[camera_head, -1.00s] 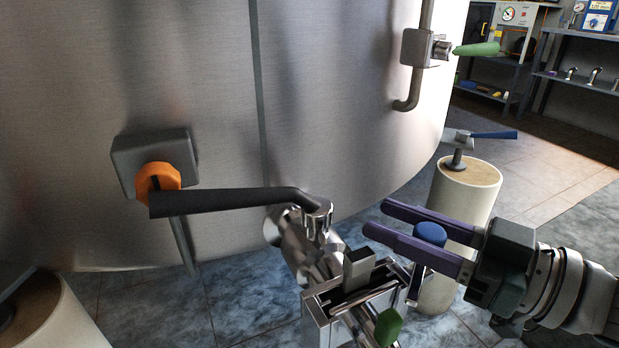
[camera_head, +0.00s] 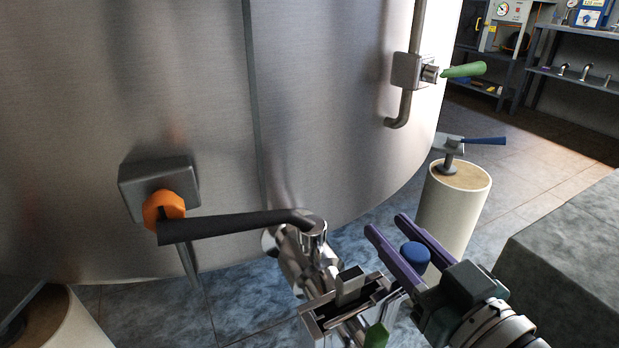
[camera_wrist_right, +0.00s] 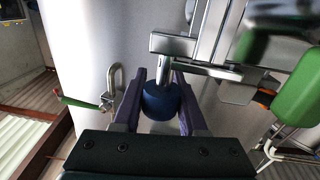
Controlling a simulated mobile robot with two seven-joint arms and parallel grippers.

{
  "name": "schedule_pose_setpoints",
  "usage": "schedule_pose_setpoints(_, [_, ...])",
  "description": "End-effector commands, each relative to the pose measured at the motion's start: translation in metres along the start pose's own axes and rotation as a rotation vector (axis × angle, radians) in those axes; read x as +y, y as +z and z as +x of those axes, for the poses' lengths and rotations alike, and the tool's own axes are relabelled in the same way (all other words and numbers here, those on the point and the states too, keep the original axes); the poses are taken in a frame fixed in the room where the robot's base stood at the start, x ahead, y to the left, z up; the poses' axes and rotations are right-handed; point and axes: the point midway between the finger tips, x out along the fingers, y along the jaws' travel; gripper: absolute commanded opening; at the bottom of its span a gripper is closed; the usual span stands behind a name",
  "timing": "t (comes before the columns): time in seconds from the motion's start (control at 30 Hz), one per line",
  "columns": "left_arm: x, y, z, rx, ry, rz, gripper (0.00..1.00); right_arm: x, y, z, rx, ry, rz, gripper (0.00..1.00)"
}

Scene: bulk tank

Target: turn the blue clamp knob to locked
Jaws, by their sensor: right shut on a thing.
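The blue clamp knob (camera_head: 415,255) is a short round cap on a metal stem beside the metal clamp block (camera_head: 345,300) at the tank outlet. My right gripper (camera_head: 390,230) has its two purple fingers on either side of the knob, shut on it. In the right wrist view the knob (camera_wrist_right: 161,101) sits between the purple fingers (camera_wrist_right: 160,88), its stem running up to a metal bracket (camera_wrist_right: 195,55). My left gripper is not in view.
The steel tank (camera_head: 330,100) fills the left and middle. A black-handled valve (camera_head: 240,224) is left of the clamp. A green handle (camera_head: 463,70) sticks out from the tank. A cream cylinder (camera_head: 455,205) stands behind my gripper. A grey block (camera_head: 570,260) is at right.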

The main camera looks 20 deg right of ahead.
Motion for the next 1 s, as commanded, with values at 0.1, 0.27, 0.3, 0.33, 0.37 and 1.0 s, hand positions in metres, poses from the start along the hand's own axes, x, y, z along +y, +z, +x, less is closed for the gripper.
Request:
schedule_pose_setpoints(0.1, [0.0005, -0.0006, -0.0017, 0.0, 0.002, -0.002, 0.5, 0.0007, -0.0007, 0.0003, 0.0, 0.048, 0.002, 0.0])
schedule_pose_setpoints(0.27, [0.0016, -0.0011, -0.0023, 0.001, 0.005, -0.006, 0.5, 0.0023, -0.0006, 0.0003, 0.0, 0.086, 0.0, 0.0])
schedule_pose_setpoints(0.3, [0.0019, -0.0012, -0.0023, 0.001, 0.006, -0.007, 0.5, 0.0023, -0.0007, 0.0003, 0.0, 0.091, 0.0, 0.0])
schedule_pose_setpoints(0.33, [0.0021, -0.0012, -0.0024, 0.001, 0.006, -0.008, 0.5, 0.0025, -0.0007, 0.0003, 0.0, 0.094, -0.001, 0.0])
schedule_pose_setpoints(0.37, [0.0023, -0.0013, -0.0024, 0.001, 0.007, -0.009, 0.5, 0.0027, -0.0007, 0.0003, 0.0, 0.096, -0.001, 0.0])
schedule_pose_setpoints(1.0, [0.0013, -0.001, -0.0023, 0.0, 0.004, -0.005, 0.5, 0.0031, -0.0005, 0.0003, -0.001, 0.099, -0.001, 0.54])
